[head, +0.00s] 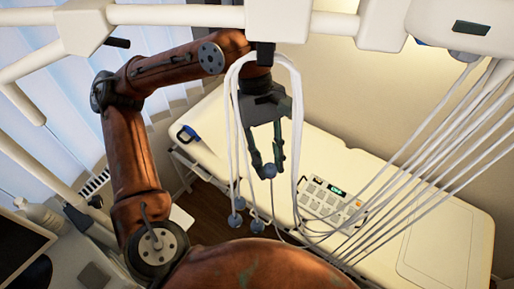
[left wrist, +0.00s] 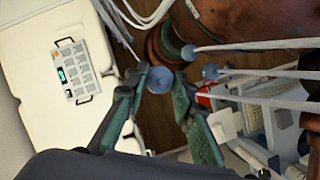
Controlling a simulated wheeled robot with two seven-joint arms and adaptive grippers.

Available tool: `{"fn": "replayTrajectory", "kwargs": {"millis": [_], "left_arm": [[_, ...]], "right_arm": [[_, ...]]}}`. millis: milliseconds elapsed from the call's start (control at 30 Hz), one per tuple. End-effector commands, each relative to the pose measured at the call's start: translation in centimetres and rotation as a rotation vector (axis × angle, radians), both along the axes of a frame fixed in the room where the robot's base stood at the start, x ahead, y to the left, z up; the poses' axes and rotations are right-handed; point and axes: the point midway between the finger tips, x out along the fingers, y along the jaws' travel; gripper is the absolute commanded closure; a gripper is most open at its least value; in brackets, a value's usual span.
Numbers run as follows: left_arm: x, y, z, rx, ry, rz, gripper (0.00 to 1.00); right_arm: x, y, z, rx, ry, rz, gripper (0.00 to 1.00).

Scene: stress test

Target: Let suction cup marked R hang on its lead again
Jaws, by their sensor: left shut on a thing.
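My left gripper (head: 268,163) points down in the head view, its fingers closed on a blue-grey suction cup (head: 269,171). The same cup shows between the fingertips in the left wrist view (left wrist: 160,80). No letter R can be read on it. Several white leads (head: 296,100) loop over a support near my wrist and hang down on both sides of the gripper. Other blue suction cups, one of them low in front (head: 257,226), hang at lead ends left of the held cup. My right gripper is not in view.
A cream couch (head: 400,210) lies below and to the right. A keypad device with a green display (head: 331,199) lies on it. Many taut white leads (head: 440,135) run from an overhead unit (head: 465,30) at the right. White rails cross the top.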

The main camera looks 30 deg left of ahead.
Motion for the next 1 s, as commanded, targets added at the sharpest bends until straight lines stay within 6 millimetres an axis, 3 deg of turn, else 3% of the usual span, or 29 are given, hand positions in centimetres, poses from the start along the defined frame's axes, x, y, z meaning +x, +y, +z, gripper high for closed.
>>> {"fn": "replayTrajectory", "kwargs": {"millis": [33, 100, 267, 467, 1000], "left_arm": [[-1.0, 0.2, 1.9, -0.001, -0.004, 0.038, 0.96], [-2.2, 0.4, 3.3, -0.001, -0.002, 0.084, 0.96], [-3.7, 0.6, 4.8, -0.001, 0.002, 0.143, 0.96], [-3.9, 0.6, 6.1, -0.002, 0.002, 0.150, 0.96], [-3.9, 0.6, 12.3, -0.003, 0.002, 0.148, 0.96]], "right_arm": [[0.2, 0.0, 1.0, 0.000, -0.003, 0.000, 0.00], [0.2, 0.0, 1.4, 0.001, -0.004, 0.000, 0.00], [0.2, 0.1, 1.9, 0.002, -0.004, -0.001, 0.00], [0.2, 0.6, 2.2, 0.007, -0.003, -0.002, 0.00], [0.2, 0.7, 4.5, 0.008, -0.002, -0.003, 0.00]]}}
